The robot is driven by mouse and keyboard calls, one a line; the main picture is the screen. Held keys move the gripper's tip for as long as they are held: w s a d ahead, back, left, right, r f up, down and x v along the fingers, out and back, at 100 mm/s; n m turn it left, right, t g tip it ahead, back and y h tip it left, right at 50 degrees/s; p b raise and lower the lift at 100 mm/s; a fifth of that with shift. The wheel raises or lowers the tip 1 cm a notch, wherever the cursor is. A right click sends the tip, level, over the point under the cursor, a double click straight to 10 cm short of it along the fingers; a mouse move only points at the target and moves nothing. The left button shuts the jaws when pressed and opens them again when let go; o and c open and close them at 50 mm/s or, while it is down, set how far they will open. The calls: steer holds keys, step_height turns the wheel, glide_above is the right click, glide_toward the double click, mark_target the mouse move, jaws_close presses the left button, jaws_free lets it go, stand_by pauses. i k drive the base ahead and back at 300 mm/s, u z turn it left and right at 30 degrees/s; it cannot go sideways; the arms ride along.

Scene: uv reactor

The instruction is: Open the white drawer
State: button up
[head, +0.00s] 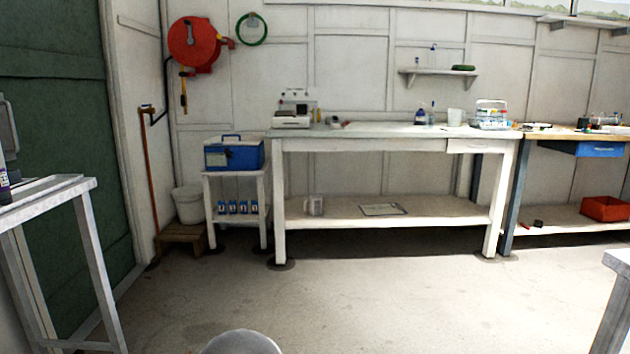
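The white drawer (479,146) is set under the right end of the top of a white workbench (365,145) against the back wall. Its front looks flush with the bench frame, so it appears closed. A small dark handle seems to sit on its front, but it is too small to make out clearly. My gripper is not in view. The drawer is across the room, with open floor in front of it.
A blue drawer (599,149) is under the neighbouring wooden bench at right. A blue cooler (234,154) stands on a small white stand. Grey tables are at the near left (60,195) and near right (617,262). The concrete floor (400,290) between is clear.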

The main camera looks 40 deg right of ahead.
mark_target(454, 144)
steer(key=z, duration=2.3)
steer(key=i, duration=3.95)
steer(key=u, duration=0.7)
